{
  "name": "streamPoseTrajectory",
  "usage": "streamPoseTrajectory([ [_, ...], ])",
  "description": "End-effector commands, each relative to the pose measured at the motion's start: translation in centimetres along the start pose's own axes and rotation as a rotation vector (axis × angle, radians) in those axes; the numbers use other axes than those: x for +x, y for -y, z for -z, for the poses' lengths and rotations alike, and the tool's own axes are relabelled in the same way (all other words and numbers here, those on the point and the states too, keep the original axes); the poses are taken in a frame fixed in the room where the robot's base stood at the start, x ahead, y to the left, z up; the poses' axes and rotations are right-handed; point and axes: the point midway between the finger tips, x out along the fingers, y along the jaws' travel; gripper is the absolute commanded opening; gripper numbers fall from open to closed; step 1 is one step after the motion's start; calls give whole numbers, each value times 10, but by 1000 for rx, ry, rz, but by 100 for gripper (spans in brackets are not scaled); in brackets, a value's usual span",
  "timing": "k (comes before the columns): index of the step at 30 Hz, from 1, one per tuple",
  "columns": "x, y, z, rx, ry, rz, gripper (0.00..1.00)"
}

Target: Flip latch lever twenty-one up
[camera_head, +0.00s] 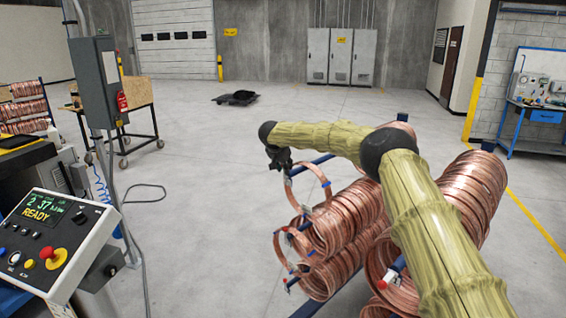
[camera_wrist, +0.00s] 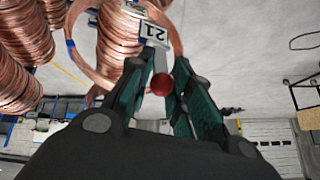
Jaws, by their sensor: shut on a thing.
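The latch lever (camera_wrist: 161,84) has a red ball end and a pale shaft. It shows in the wrist view beside a white tag marked 21 (camera_wrist: 154,31), which reads upside down there. My gripper (camera_wrist: 158,68) has its green-padded fingers on both sides of the lever and is shut on it. In the head view my gripper (camera_head: 280,160) is at the end of a blue rack arm, above a copper coil (camera_head: 318,197). The lever is too small and hidden to make out in the head view.
Large copper coils (camera_head: 335,232) hang on the blue rack below and right of my gripper. Another lever with a red end (camera_head: 383,284) shows on a lower coil. A control panel (camera_head: 45,240) stands at left. The floor between is clear.

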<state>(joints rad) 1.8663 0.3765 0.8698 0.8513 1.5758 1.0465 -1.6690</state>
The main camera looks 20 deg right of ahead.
Motion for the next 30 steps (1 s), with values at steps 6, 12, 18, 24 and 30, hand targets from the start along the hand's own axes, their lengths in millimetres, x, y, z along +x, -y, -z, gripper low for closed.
streamPoseTrajectory([
  [6, 0, 1, 8, 31, 106, 18, 0],
  [12, 2, 1, 10, 46, 166, 24, 0],
  [18, 2, 0, 11, 52, 190, 26, 0],
  [24, 2, 0, 11, 52, 192, 26, 0],
  [30, 2, 0, 11, 52, 192, 26, 25],
])
